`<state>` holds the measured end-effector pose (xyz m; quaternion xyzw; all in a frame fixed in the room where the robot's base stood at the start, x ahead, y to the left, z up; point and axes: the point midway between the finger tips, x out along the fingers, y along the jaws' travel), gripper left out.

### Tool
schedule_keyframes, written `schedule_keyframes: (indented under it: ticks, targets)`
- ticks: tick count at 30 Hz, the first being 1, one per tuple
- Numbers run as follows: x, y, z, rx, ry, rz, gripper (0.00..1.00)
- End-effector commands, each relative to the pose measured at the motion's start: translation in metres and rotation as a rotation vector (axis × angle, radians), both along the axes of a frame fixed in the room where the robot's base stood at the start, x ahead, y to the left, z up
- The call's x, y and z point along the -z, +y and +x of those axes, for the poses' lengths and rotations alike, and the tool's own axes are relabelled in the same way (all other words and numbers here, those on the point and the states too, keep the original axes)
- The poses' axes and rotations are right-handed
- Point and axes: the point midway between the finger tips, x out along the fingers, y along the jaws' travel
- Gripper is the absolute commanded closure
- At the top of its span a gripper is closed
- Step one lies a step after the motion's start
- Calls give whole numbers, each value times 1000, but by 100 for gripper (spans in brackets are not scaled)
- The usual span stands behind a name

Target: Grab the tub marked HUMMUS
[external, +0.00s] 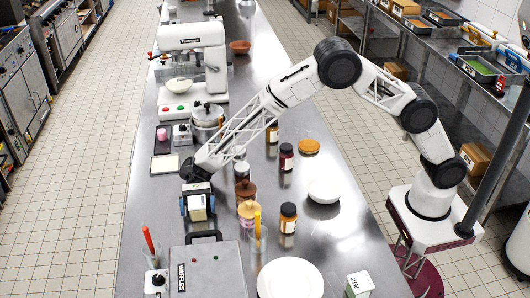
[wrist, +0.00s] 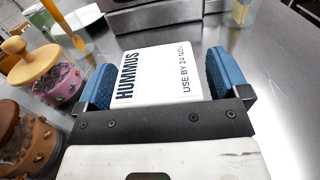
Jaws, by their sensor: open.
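The white tub marked HUMMUS (wrist: 155,75) has "USE BY 24 NOV" on its lid and fills the middle of the wrist view. My gripper (wrist: 160,80) is open, with one blue pad on each side of the tub. A narrow gap shows at the right pad; at the left pad I cannot tell whether it touches. In the external view my gripper (external: 197,203) is low over the left side of the steel counter, around the tub (external: 197,213). The tub's lower part is partly hidden.
A waffle maker (external: 207,272) stands in front of the tub. Jars with wooden lids (external: 249,211) stand to its right, close to my gripper. A tub marked PESTO (external: 359,285) sits by a white plate (external: 290,279). A mixer (external: 192,70) stands farther back.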

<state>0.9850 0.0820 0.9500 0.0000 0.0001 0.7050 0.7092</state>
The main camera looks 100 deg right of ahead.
Motion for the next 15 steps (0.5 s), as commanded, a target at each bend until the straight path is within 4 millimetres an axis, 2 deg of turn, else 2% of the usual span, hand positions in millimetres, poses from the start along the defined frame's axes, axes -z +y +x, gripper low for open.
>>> schedule_keyframes:
  ticks: [5, 15]
  targets:
    - [0, 0, 0, 0, 0, 0, 8]
    - [0, 0, 0, 0, 0, 0, 60]
